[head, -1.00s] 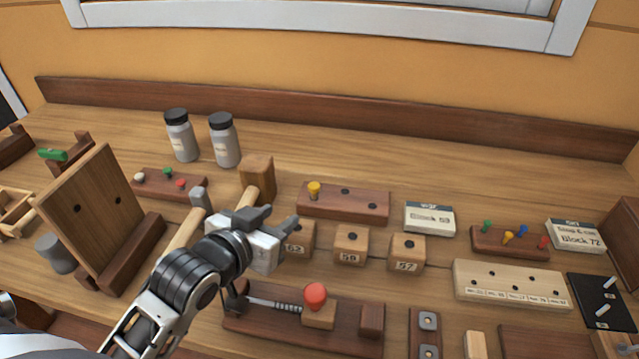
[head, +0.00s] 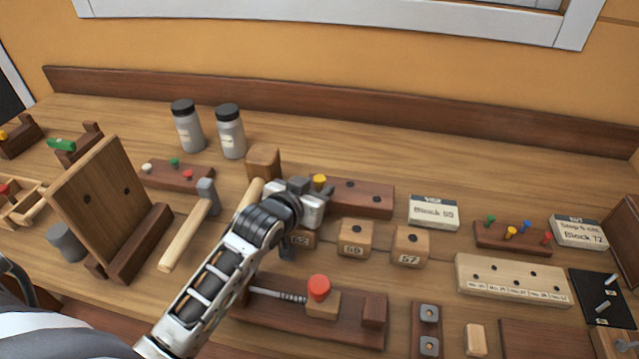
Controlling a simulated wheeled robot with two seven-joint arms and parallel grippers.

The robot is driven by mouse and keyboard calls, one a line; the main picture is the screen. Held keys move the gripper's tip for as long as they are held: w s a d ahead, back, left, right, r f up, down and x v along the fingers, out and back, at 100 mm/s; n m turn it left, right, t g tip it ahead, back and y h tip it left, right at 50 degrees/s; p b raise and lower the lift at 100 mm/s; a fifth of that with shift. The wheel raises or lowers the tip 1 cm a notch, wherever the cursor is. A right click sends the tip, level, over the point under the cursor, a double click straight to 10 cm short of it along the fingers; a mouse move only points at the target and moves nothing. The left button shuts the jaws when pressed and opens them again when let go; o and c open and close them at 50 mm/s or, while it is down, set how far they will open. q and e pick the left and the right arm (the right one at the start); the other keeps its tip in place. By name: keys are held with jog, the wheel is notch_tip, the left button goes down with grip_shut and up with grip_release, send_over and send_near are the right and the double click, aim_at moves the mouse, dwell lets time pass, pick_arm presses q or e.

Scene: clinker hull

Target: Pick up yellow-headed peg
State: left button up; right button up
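The yellow-headed peg (head: 319,180) stands in the left hole of a dark wooden block with several holes (head: 362,196). Only its head shows; its shaft is hidden behind my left gripper. My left gripper (head: 309,189) is right at the peg, with its fingers close to the head. I cannot tell whether the fingers touch the peg or how far apart they are. Another yellow peg (head: 511,233) stands in a small rack at the right, among green, blue and red pegs. My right gripper is out of view.
Numbered wooden cubes (head: 356,238) stand just in front of the holed block. A wooden post (head: 263,162) and a hammer (head: 190,225) are to the left. A red-knobbed slide fixture (head: 318,288) lies in front. The bench behind the block is clear.

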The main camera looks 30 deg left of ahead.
pick_arm(q)
jog(key=shift+c, duration=0.4)
jog(key=c, duration=0.7)
jog(key=shift+c, duration=0.2)
